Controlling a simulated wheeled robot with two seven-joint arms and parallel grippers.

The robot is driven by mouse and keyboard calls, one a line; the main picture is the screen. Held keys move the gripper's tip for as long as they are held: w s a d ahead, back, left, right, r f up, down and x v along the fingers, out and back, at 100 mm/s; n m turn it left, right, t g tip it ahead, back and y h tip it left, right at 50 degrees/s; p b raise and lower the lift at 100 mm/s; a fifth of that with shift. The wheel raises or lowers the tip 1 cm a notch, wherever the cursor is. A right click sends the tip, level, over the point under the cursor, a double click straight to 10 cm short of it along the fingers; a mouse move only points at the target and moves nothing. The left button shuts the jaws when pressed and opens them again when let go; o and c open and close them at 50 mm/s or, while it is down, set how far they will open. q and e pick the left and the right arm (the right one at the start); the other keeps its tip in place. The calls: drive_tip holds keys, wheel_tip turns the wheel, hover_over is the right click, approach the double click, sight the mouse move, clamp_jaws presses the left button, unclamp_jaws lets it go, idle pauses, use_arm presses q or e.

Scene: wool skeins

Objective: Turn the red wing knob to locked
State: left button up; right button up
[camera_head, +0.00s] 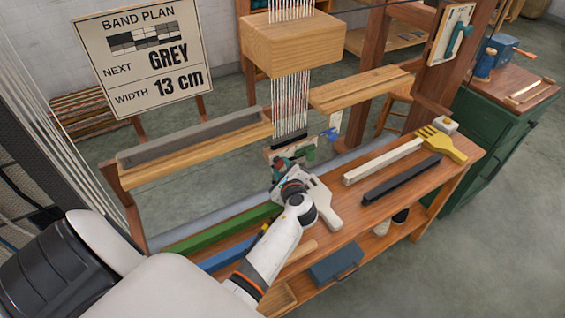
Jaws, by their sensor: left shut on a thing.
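My left gripper (281,170) reaches in from the lower left to a small pale panel (309,154) under the hanging threads of the loom. Its fingers are shut at the panel's left part, where the red wing knob sits. The gripper hides nearly all of the knob, so I cannot tell which way its wings point. A green mark shows on the panel to the right of the gripper, and a small blue part (328,134) stands to its upper right. My right gripper is not in view.
A wooden bench (345,215) holds a white bar (382,162), a black bar (402,180), a yellow comb (440,144), a green bar (222,229) and a blue bar (226,255). A wooden block (291,45) hangs above. A sign (139,55) stands at upper left.

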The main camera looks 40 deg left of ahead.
use_arm(q)
drive_tip(key=m+p, duration=0.1)
drive_tip(key=p, duration=0.1)
drive_tip(key=m+g+p, duration=0.1)
drive_tip(key=p, duration=0.2)
drive_tip(key=r+m+g+p, duration=0.1)
drive_tip(key=p, duration=0.1)
drive_tip(key=shift+w+m+p, duration=0.25)
drive_tip(key=shift+m+p, duration=0.05)
drive_tip(key=shift+w+f+m+g+y+p, duration=0.1)
drive_tip(key=shift+m+g+y+p, duration=0.2)
drive_tip(key=shift+m+g+p, duration=0.45)
drive_tip(key=shift+f+m+g+p, duration=0.1)
drive_tip(key=shift+m+g+p, duration=0.15)
drive_tip(key=shift+m+p, duration=0.25)
drive_tip(key=o, duration=0.9)
drive_tip(key=shift+f, duration=0.1)
drive_tip(key=shift+o, duration=0.4)
